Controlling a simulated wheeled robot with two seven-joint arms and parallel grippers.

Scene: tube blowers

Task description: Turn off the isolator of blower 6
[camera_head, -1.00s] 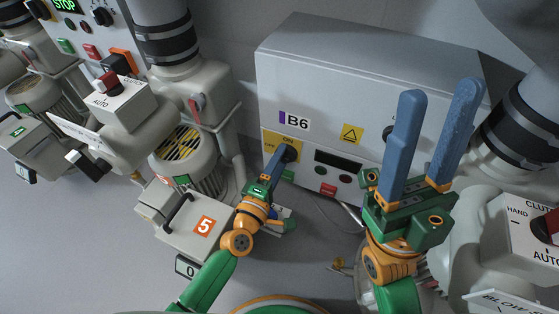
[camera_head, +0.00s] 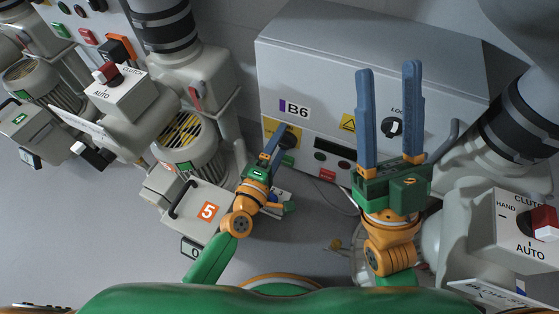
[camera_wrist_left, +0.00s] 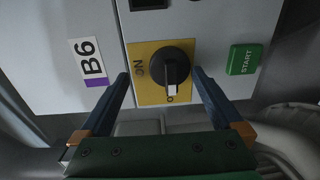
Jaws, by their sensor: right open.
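The isolator of blower 6 is a black rotary knob (camera_wrist_left: 170,68) on a yellow plate (camera_wrist_left: 142,88), on the grey B6 cabinet (camera_head: 345,75). In the left wrist view its white pointer mark faces down, toward a partly hidden label beginning with O; ON is at the plate's left. The knob also shows in the head view (camera_head: 289,140). My left gripper (camera_wrist_left: 161,73) is open, with a finger on each side of the knob and visible gaps. In the head view it is at the cabinet's lower left (camera_head: 275,143). My right gripper (camera_head: 390,66) is open and empty, fingers upward, before the cabinet.
A green START button (camera_wrist_left: 244,59) sits beside the isolator plate. A black selector (camera_head: 392,127) is on the cabinet's right part. Blower 5's grey box (camera_head: 190,225) stands at left. A box with a red-handled clutch switch (camera_head: 545,222) is at right.

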